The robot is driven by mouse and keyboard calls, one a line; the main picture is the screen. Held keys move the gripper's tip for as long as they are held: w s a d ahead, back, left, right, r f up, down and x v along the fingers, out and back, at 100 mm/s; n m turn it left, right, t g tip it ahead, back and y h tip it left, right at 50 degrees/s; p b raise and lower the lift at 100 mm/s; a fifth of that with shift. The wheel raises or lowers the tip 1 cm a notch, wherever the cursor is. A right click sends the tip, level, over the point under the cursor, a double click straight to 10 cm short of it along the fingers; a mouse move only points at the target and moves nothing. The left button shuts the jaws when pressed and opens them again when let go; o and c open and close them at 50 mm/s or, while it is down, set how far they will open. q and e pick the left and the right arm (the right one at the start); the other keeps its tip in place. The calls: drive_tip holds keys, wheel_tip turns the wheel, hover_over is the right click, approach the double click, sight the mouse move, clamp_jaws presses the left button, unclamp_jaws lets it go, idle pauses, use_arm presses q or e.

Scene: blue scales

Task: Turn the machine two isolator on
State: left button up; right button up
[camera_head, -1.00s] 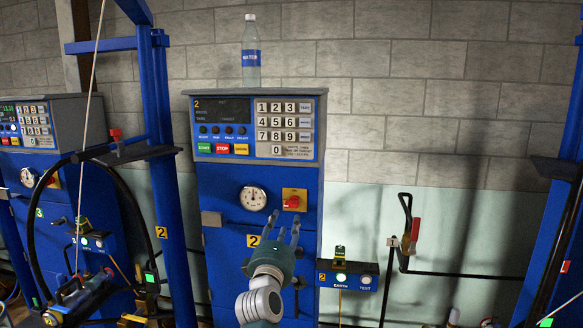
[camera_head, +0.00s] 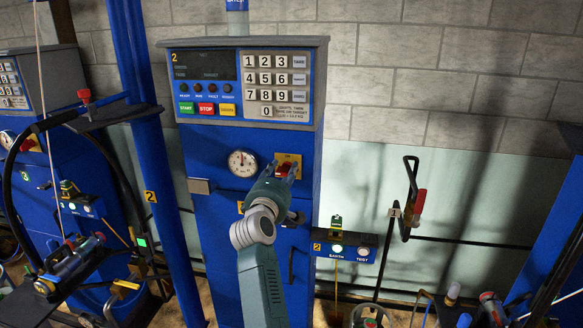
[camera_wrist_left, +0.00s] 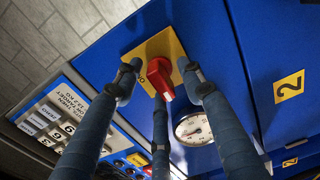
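The machine two isolator is a red rotary knob on a yellow plate (camera_head: 295,160), on the blue front panel right of the round gauge (camera_head: 242,163). In the left wrist view, the red knob (camera_wrist_left: 160,76) sits between the fingers, its grip bar pointing down in the picture. My left gripper (camera_head: 284,172) is at the isolator and covers part of it in the head view. Its fingers are spread around the knob, with small gaps at the sides. Whether any fingertip touches the knob is not clear. My right gripper is not in view.
A blue earth/test box (camera_head: 345,246) is at lower right. A blue post (camera_head: 147,170) stands at left, and a lever with a red grip (camera_head: 419,202) at right.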

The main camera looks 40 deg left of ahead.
use_arm(q)
drive_tip(key=shift+w+a+r, duration=0.1)
drive_tip(key=shift+w+a, duration=0.05)
drive_tip(key=shift+w, duration=0.1)
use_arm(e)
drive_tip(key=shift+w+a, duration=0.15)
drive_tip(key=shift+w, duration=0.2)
use_arm(q)
drive_tip(key=shift+s, duration=0.1)
drive_tip(key=shift+r, duration=0.1)
clamp_jaws()
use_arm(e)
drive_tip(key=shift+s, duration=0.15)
